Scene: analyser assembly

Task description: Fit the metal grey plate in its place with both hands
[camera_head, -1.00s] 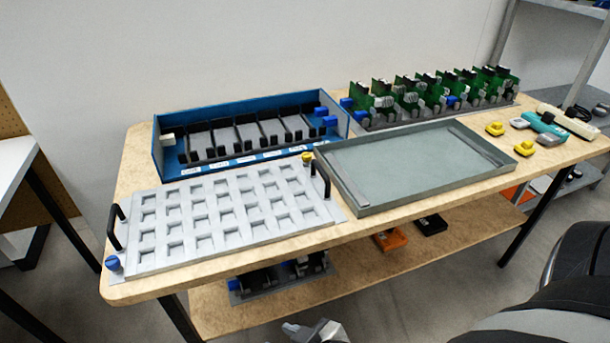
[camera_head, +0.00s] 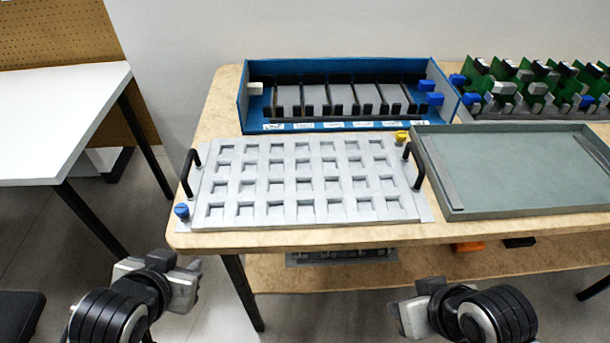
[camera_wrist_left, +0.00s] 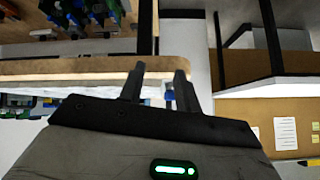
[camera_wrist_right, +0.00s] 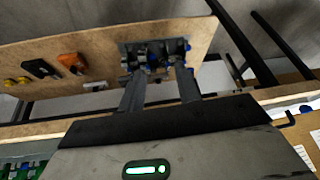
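The metal grey plate (camera_head: 301,182) lies flat at the front left of the wooden table. It has rows of square recesses and a black upright handle at each end, the left handle (camera_head: 189,173) and the right handle (camera_head: 414,166). A blue knob (camera_head: 181,211) is at its front left corner and a yellow knob (camera_head: 401,136) at its back right. My left gripper (camera_wrist_left: 159,70) is open and empty, in front of the table's left end. My right gripper (camera_wrist_right: 160,72) is open and empty, in front of the table below the plate's right end. Neither touches the plate.
A blue box (camera_head: 345,125) with black and grey slots stands behind the plate. A shallow grey-green tray (camera_head: 520,170) is at its right, and green circuit boards (camera_head: 540,85) stand behind that. A lower shelf (camera_head: 400,272) runs under the table. A white table (camera_head: 60,125) is at the left.

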